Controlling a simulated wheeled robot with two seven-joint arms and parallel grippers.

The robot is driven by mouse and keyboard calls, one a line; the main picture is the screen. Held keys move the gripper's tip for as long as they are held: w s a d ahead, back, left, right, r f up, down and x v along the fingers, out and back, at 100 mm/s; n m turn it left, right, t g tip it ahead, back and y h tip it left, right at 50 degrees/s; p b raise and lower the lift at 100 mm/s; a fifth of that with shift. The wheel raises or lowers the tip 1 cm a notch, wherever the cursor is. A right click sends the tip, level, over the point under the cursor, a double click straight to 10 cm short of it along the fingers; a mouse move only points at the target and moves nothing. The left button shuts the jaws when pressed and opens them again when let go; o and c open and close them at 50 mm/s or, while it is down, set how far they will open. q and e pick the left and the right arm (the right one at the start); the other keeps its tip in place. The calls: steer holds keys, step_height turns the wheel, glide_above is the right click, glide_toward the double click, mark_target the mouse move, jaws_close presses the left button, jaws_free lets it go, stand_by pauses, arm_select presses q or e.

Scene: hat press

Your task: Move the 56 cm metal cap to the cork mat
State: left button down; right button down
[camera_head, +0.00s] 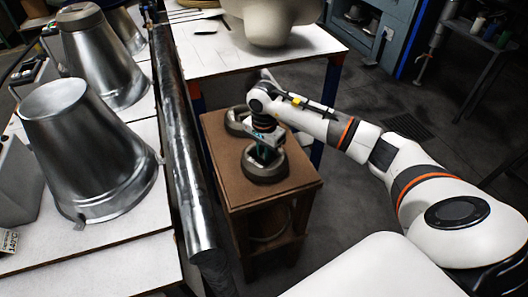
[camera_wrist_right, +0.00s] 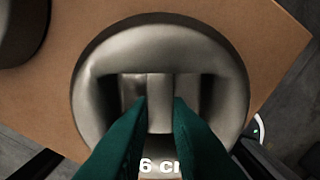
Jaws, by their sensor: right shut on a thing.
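A round grey metal cap (camera_head: 265,166) is at the right side of a small stand's brown top, below my right gripper (camera_head: 264,150). In the right wrist view the cap (camera_wrist_right: 90,100) has two recesses with a bar between them. The green fingers of the gripper (camera_wrist_right: 159,103) are closed on this bar. White lettering, partly hidden, reads about "6 c". I cannot tell whether the cap touches the surface. A second similar cap (camera_head: 233,121) lies behind it, partly hidden by my arm. I cannot make out a separate cork mat. My left gripper is not in view.
The brown-topped wooden stand (camera_head: 222,150) has some bare room at its front and left. A long metal cylinder (camera_head: 185,150) runs along its left. Large metal cones (camera_head: 85,140) stand on the white table further left. Another white table (camera_head: 290,50) stands behind.

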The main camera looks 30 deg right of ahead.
steer(key=shift+r, duration=0.1)
steer(key=c, duration=1.3)
jaws_free()
steer(key=shift+r+p, duration=2.25)
steer(key=shift+r, duration=1.45)
